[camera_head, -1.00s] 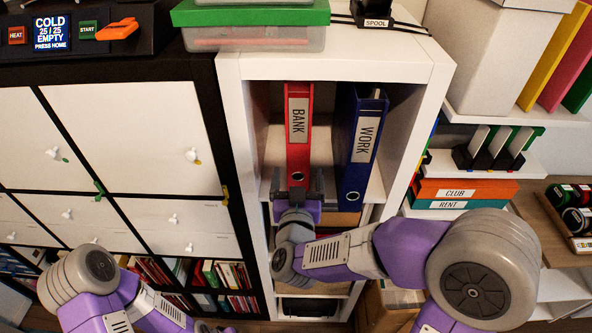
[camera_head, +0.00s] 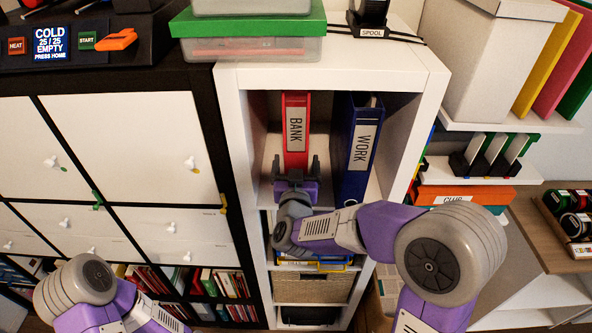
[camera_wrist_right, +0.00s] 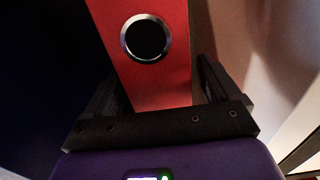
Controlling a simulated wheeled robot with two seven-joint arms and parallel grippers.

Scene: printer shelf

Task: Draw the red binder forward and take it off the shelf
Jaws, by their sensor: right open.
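The red binder (camera_head: 295,126), labelled BANK, stands upright in the upper compartment of the white shelf unit (camera_head: 342,76), left of the blue binder (camera_head: 354,148) labelled WORK. My right gripper (camera_head: 293,166) is open in front of the lower part of the red binder's spine. In the right wrist view the red binder (camera_wrist_right: 160,82), with its round finger hole, shows between the two open fingers (camera_wrist_right: 153,88); I cannot tell whether they touch it. My left gripper is out of view; only my left arm shows at the lower left.
A green-lidded box (camera_head: 248,40) and a spool holder (camera_head: 369,22) sit on top of the unit. A white drawer cabinet (camera_head: 125,140) is at the left. The compartment's left side has some free room.

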